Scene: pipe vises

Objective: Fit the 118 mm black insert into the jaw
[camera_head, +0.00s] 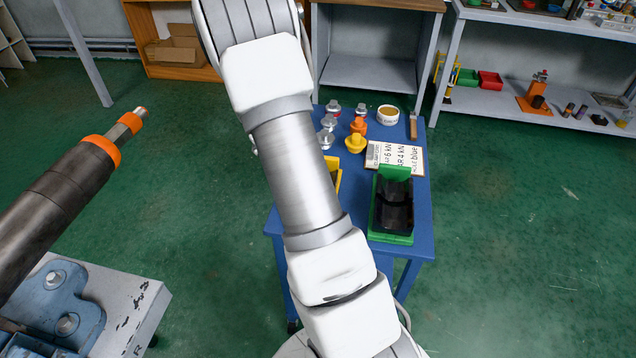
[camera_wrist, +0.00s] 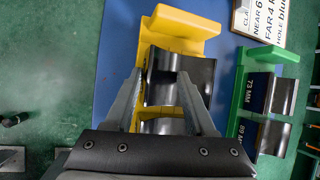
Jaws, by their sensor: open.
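Black curved inserts sit in a yellow rack (camera_wrist: 185,26) in the wrist view. One insert (camera_wrist: 203,75) is near the fingertips, and another black piece (camera_wrist: 163,126) shows lower, between the fingers. No size marking is readable on them, so I cannot tell which is the 118 mm insert. My gripper (camera_wrist: 163,78) is open, with its fingers over the yellow rack; contact cannot be told. In the head view my arm hides the gripper and most of the yellow rack (camera_head: 333,178). Blue vise parts (camera_head: 60,305) show at lower left; no jaw seat is clearly visible.
A green rack (camera_wrist: 265,52) beside the yellow one holds inserts marked 73 MM (camera_wrist: 283,95) and apparently 89 MM (camera_wrist: 272,137). The blue table (camera_head: 420,200) also carries a sign (camera_head: 395,157), orange parts (camera_head: 356,143) and a tub (camera_head: 388,115). A dark cylinder (camera_head: 60,190) juts in at left.

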